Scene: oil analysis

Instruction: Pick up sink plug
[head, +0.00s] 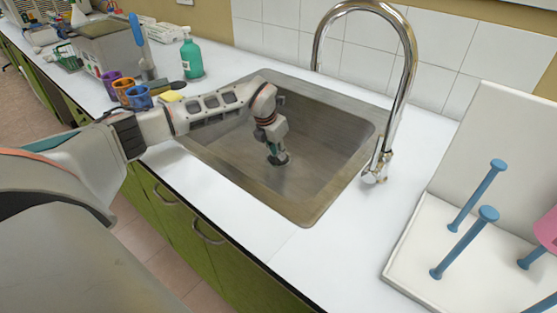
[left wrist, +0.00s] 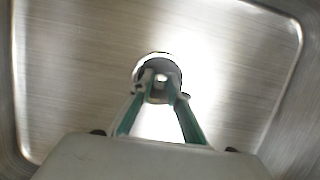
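The sink plug (left wrist: 159,65) shows in the left wrist view as a small dark round piece with a paler middle, partly hidden by my fingertips. My left gripper (left wrist: 162,88) reaches down into the metal sink (head: 335,150), its green-sided fingers closed in on the plug's middle. In the head view my left gripper (head: 276,155) points down inside the basin, with the dark plug (head: 283,160) at its fingertips. I cannot tell whether the plug touches the basin floor. My right gripper is not in view.
A curved chrome faucet (head: 400,75) stands at the sink's right rear. A white rack with blue pegs (head: 467,242) is at the right. A green bottle (head: 191,57) and several coloured cups (head: 138,97) stand left of the sink. The front counter right of the basin is clear.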

